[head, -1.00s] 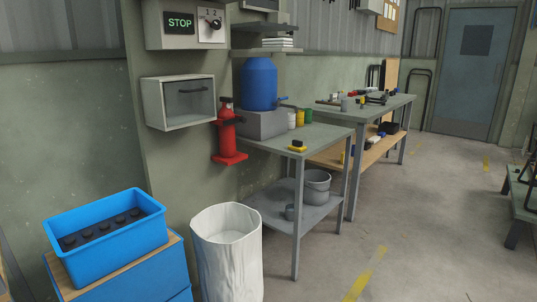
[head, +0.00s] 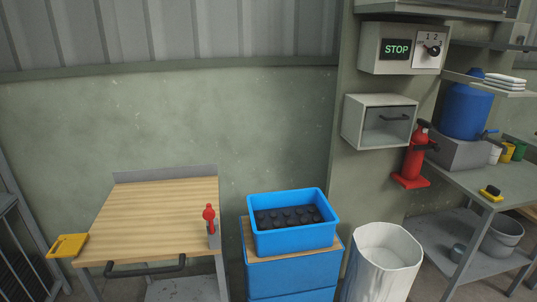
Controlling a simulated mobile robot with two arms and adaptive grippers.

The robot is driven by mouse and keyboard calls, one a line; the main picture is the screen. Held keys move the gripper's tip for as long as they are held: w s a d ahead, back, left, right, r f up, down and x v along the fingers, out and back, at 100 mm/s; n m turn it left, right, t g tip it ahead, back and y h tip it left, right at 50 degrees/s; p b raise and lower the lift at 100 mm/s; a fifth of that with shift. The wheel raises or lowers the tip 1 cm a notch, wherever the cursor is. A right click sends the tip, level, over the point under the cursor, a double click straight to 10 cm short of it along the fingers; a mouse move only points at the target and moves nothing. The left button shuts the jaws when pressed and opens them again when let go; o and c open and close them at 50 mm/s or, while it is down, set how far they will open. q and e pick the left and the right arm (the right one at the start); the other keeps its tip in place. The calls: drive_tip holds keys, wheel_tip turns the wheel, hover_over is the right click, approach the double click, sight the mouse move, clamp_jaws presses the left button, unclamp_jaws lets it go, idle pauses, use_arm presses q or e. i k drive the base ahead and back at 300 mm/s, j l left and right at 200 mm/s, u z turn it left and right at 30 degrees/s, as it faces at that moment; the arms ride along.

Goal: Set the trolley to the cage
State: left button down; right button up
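A wood-topped, grey-framed unit (head: 150,215) stands at the lower left of the head view, against the wall. It has a black bar handle on its front edge, a raised grey back edge and a lower shelf, and looks like the trolley. Its wheels, if any, are out of frame. A yellow plate sticks out at its left corner, and a red-knobbed lever stands at its right front corner. A dark barred frame (head: 22,250), perhaps the cage, is cut off at the left edge. A gap separates the two. Neither of my grippers is in view.
Right of the unit, a blue bin (head: 290,238) of black parts sits on a blue cabinet. A white sack-like bin (head: 382,264) stands beside it. A red extinguisher (head: 415,155) hangs by a grey workbench (head: 470,185). A STOP panel (head: 397,49) is above.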

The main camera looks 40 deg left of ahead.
sight(153, 214)
drive_tip(key=k+l+u, duration=0.1)
drive_tip(key=u, duration=2.05)
